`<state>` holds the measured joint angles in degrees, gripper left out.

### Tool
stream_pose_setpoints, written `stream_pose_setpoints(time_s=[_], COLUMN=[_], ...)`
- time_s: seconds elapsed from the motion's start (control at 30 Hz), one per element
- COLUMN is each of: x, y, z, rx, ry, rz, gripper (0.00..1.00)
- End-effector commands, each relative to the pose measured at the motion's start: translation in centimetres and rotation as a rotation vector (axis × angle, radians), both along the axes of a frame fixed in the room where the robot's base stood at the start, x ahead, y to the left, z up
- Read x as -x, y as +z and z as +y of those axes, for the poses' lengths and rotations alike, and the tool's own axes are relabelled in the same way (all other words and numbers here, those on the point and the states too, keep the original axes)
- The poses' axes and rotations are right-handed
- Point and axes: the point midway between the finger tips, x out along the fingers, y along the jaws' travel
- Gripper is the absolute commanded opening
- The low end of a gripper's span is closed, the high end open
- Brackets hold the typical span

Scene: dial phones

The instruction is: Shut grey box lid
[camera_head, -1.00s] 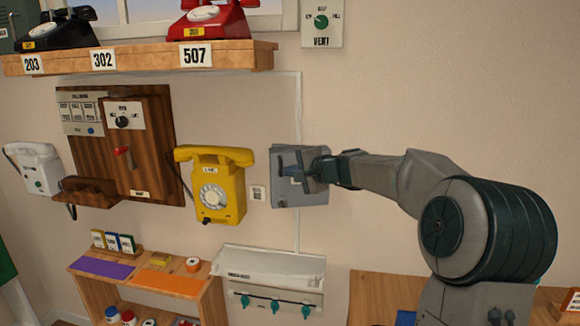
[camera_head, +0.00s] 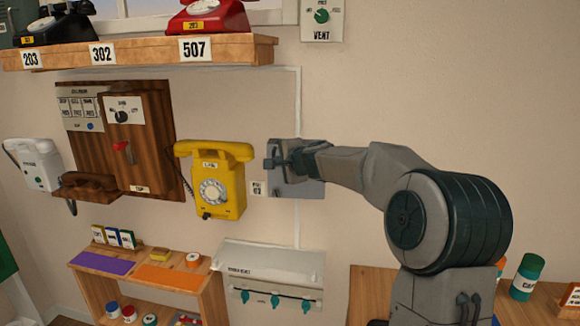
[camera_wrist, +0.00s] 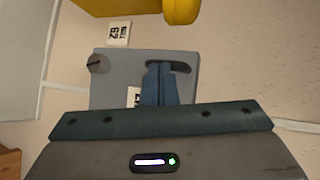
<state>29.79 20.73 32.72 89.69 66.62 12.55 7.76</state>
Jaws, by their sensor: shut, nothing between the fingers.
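The grey box (camera_head: 310,189) is fixed to the wall, right of the yellow phone. Its front looks nearly flat to the wall in the head view; the arm hides much of it, so I cannot tell whether the lid is fully shut. In the wrist view the grey panel (camera_wrist: 121,62) has a round knob, a dark slot and a white label. My gripper (camera_head: 270,163) is shut and empty, in front of the box's left part. In the wrist view my shut fingers (camera_wrist: 160,68) overlap the slot end of the panel; contact is unclear.
The yellow phone (camera_head: 212,185) hangs close to the left of the box, with a small label (camera_head: 257,189) between them. A white panel with green knobs (camera_head: 268,277) is below. The wall right of the box is clear.

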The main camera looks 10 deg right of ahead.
Motion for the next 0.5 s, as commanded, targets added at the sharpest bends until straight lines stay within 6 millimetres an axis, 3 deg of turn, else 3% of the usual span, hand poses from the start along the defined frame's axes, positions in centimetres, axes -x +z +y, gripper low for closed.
stream_pose_setpoints(time_s=[0.2, 0.5], x=[-1.9, -2.2], y=[0.2, 0.1], z=[0.9, 1.0], rx=[-0.002, -0.001], ry=[-0.021, -0.020], rz=[-0.001, -0.002], gripper=[0.00, 0.00])
